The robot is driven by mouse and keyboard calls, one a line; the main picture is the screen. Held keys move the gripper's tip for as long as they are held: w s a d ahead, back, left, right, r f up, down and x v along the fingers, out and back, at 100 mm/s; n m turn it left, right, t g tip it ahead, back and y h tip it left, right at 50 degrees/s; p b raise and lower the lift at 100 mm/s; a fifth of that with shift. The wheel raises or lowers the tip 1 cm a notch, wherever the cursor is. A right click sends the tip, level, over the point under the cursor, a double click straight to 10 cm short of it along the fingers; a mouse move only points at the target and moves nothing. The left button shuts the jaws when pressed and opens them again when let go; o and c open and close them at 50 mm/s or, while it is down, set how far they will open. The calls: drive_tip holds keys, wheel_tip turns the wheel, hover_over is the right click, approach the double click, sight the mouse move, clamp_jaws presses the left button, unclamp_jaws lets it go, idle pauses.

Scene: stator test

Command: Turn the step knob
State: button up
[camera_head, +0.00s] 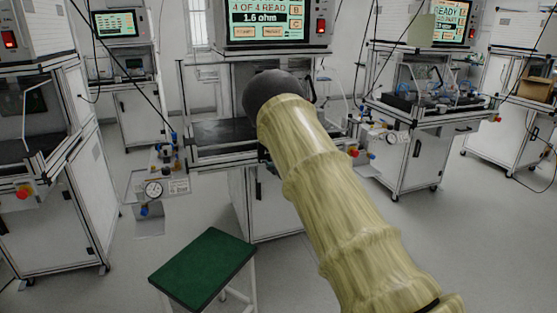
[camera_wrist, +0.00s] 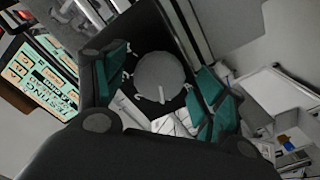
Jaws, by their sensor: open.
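The wrist view shows a round grey knob (camera_wrist: 159,72) on a dark face, with a pale line at its lower edge and small white marks around it. I take it for the step knob. My gripper (camera_wrist: 165,84) is open, with green-padded fingers to the left and right of the knob. Gaps show between the pads and the knob; how deep the fingers reach over it I cannot tell. In the head view my covered arm ends in a dark rounded part before the middle test station (camera_head: 247,131); gripper and knob are hidden there.
The station's screen (camera_head: 266,12) reads "1.6 ohm"; a tilted screen (camera_wrist: 41,75) shows at the left of the wrist view. A green-topped stool (camera_head: 203,268) stands in front. Other stations stand on both sides, with hanging cables.

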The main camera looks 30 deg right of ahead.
drive_tip(key=v, duration=1.2)
drive_tip(key=shift+d+f, duration=0.1)
drive_tip(key=s+a+f+m+g+y+p, duration=0.1)
drive_tip(key=s+a+f+m+g+p, duration=0.3)
drive_tip(key=s+a+f, duration=0.65)
drive_tip(key=s+a+f+g+y+p, duration=0.1)
drive_tip(key=s+a+f+g+p, duration=0.35)
drive_tip(key=s+f, duration=0.85)
drive_tip(key=s+a+f+g+y+p, duration=0.1)
drive_tip(key=s+a+g, duration=0.2)
drive_tip(key=s+a, duration=0.3)
drive_tip(key=s+a+f+m+g+p, duration=0.1)
drive_tip(key=s+a+g, duration=0.2)
drive_tip(key=s, duration=1.1)
drive_tip(key=s+a+f+m+g+y+p, duration=0.1)
drive_tip(key=s+a+f+g, duration=0.1)
drive_tip(key=s+a, duration=0.8)
drive_tip(key=shift+s+g+y, duration=0.3)
drive_tip(key=shift+s+g, duration=0.15)
drive_tip(key=shift+s, duration=0.1)
